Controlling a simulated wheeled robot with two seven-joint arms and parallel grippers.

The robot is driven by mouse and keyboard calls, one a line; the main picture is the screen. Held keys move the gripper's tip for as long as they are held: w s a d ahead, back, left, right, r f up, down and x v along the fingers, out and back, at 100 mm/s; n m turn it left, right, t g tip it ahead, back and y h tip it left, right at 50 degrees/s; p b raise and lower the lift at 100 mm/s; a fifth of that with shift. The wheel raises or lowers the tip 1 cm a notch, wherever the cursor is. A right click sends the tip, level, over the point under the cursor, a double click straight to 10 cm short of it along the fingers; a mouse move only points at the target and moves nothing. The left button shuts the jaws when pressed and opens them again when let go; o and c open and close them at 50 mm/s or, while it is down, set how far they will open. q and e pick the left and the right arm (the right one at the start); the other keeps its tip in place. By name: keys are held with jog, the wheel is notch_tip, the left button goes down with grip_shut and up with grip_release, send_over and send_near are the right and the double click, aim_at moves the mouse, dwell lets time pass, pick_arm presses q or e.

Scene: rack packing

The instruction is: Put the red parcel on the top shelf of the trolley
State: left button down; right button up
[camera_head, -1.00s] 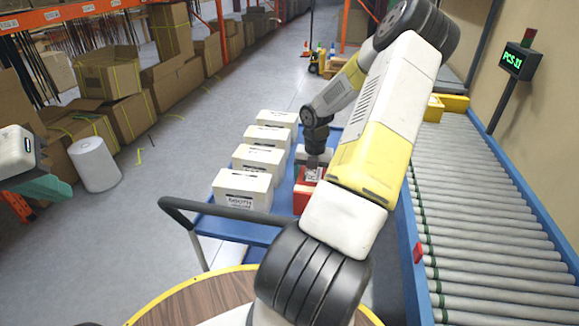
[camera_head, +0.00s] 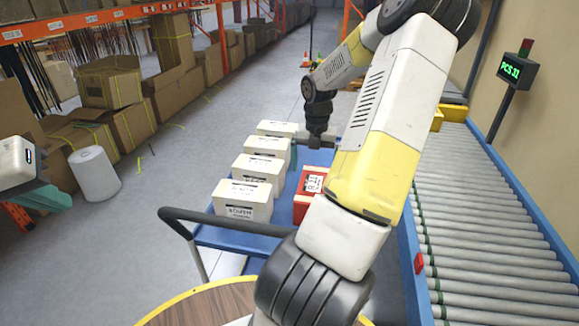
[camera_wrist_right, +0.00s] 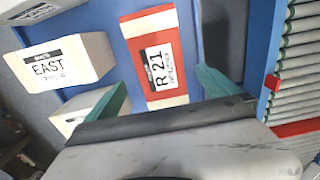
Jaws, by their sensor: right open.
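The red parcel (camera_head: 308,190) with a white label lies on the blue deck of the trolley (camera_head: 236,232), to the right of a row of white boxes. In the right wrist view the red parcel (camera_wrist_right: 160,62) reads "R 21" and lies beyond the fingertips. My right gripper (camera_head: 315,150) is above the parcel, open and empty. Its teal fingers (camera_wrist_right: 160,90) are spread apart and clear of the parcel. My right forearm hides part of the trolley's right side. My left gripper (camera_head: 38,194) is at the left edge, away from the trolley; its jaw gap is unclear.
Several white boxes (camera_head: 243,200) stand in a row on the trolley's left side. The trolley's dark handle (camera_head: 225,222) crosses its near end. A roller conveyor (camera_head: 480,220) runs along the right. Cardboard boxes (camera_head: 125,125) and a white roll (camera_head: 94,174) stand at left.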

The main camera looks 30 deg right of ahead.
jog(key=shift+a+r, duration=0.1)
jog(key=shift+r, duration=0.75)
jog(key=s+a+r+m+t+h, duration=0.1)
jog(key=s+a+r+m, duration=0.1)
jog(key=a+r+m, duration=0.55)
jog(key=s+a+r+m+t+h, duration=0.1)
jog(key=s+a+r+m, duration=0.2)
jog(key=a+r+m, duration=0.45)
jog(key=s+a+r+m+t+y, duration=0.2)
jog(key=s+a+m, duration=0.3)
jog(key=a+m, duration=0.1)
jog(key=s+a+r+m+t+y, duration=0.2)
jog(key=s+a+r+m, duration=0.1)
jog(key=s+a+m, duration=0.2)
jog(key=shift+s+a+r+m, duration=0.25)
jog(key=shift+s+a+m, duration=0.1)
jog(key=shift+a+m, duration=0.35)
